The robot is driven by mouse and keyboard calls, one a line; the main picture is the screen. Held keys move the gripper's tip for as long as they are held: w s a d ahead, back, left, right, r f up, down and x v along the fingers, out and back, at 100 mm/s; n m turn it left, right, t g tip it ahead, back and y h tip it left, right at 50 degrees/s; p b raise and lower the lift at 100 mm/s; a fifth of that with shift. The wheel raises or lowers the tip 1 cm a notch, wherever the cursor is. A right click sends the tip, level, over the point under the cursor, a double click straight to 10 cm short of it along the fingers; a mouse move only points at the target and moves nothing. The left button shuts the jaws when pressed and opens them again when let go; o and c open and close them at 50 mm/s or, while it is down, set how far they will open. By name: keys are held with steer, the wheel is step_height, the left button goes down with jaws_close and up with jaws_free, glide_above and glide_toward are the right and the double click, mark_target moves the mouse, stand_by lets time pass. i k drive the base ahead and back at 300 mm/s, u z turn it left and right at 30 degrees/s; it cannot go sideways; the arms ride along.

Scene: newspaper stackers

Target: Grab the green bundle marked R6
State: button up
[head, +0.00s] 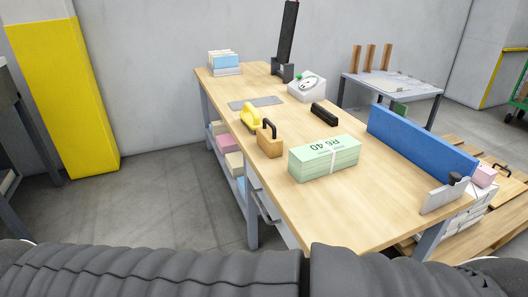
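The green bundle (312,166) is a block of stacked pale green sheets lying flat on the wooden workbench (350,220). Its top reads "R6 40", upside down in the head view, and a white band wraps around it. Nothing rests on it. My gripper is not in view, so its distance from the bundle and its state do not show.
A wooden block with a black handle (270,143) stands just left of the bundle. A yellow tool (250,117), a black bar (324,114) and a white device (307,87) sit behind. A long blue panel (420,142) stands along the right edge. The front bench top is clear.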

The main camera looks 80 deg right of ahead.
mark_target(308, 163)
steer(key=i, duration=1.25)
steer(key=z, duration=2.55)
steer(key=i, duration=2.6)
steer(key=z, duration=3.6)
